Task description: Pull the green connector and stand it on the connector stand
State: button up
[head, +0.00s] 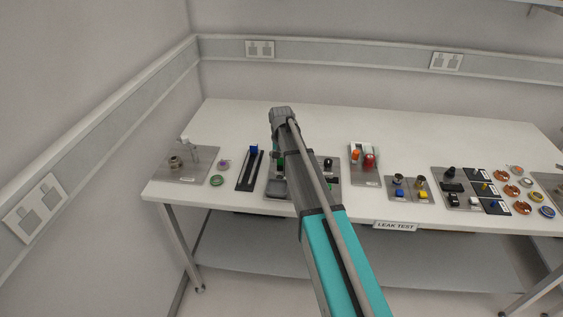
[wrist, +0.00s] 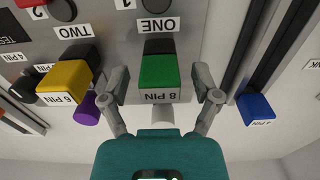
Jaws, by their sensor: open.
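The green connector (wrist: 159,72), labelled 8 PIN, sits at the socket marked ONE on a grey panel, upside down in the wrist view. In the head view, a bit of green (head: 280,161) shows beside my arm. My gripper (wrist: 161,82) is open, with one finger on each side of the green connector. Gaps show between the fingers and the connector's sides. In the head view my arm hides the fingertips and much of the panel. I cannot tell for sure which thing is the connector stand.
A yellow 6 PIN connector (wrist: 67,81) sits at TWO, with a purple piece (wrist: 87,108) close by. A blue 4 PIN connector (wrist: 256,108) is at a dark slotted plate (head: 248,177). Several other fixtures stand along the table's front; its back (head: 400,125) is clear.

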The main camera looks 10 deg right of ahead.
dwell(0.5)
grip_shut()
jog(key=shift+r, duration=0.15)
jog(key=shift+r+p, duration=0.75)
jog(key=shift+p, duration=0.1)
jog(key=shift+r, duration=0.1)
jog(key=shift+r+p, duration=1.75)
jog(key=shift+p, duration=0.1)
jog(key=shift+r+p, duration=0.25)
jog(key=shift+p, duration=0.05)
